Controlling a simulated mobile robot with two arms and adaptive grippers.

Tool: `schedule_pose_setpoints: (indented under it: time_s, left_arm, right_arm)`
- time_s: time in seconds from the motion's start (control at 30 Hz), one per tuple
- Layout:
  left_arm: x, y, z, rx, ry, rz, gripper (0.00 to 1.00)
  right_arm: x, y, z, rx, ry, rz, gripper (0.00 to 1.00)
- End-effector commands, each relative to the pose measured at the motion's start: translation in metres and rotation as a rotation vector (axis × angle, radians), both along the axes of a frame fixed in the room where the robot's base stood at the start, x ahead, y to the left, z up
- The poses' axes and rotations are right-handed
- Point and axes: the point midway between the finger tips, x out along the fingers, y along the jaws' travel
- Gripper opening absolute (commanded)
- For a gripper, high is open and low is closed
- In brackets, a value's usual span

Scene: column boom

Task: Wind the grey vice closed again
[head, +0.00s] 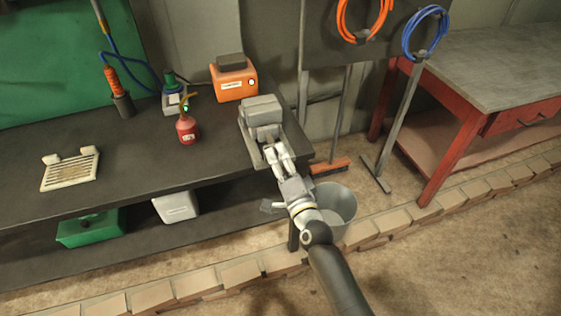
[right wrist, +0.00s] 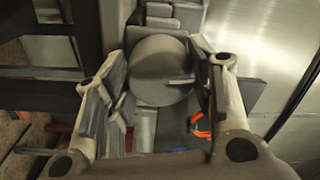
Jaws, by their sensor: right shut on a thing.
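The grey vice (head: 262,113) stands at the right end of the dark workbench, its front end facing me. In the right wrist view its round grey handle (right wrist: 158,65) shows as a disc with a small bar across it. My right gripper (head: 276,154) is at the front of the vice, and its fingers are shut on the round handle, one on each side. In the head view the fingers hide most of the handle. I cannot tell how wide the vice jaws stand apart. My left gripper is not in view.
On the workbench (head: 215,163) are a red oil can (head: 187,130), an orange box (head: 234,82) and a pale slotted plate (head: 71,170). A grey bucket (head: 338,202) stands by the bench end. A red-framed table (head: 490,65) stands right. Brick edging runs along the floor.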

Motion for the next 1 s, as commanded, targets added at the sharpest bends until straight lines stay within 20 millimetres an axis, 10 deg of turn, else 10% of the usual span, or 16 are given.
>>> schedule_pose_setpoints:
  time_s: [0.8, 0.83, 1.0]
  left_arm:
    - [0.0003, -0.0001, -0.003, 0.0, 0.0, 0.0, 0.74]
    - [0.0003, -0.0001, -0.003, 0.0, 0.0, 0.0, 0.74]
    - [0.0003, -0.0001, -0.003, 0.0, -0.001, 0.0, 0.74]
  right_arm:
    - [-0.001, 0.001, -0.003, 0.118, 0.045, 0.002, 0.26]
    - [-0.0011, 0.001, -0.003, 0.118, 0.045, 0.002, 0.53]
    - [-0.0008, 0.0008, -0.0021, 0.117, 0.042, 0.002, 0.72]
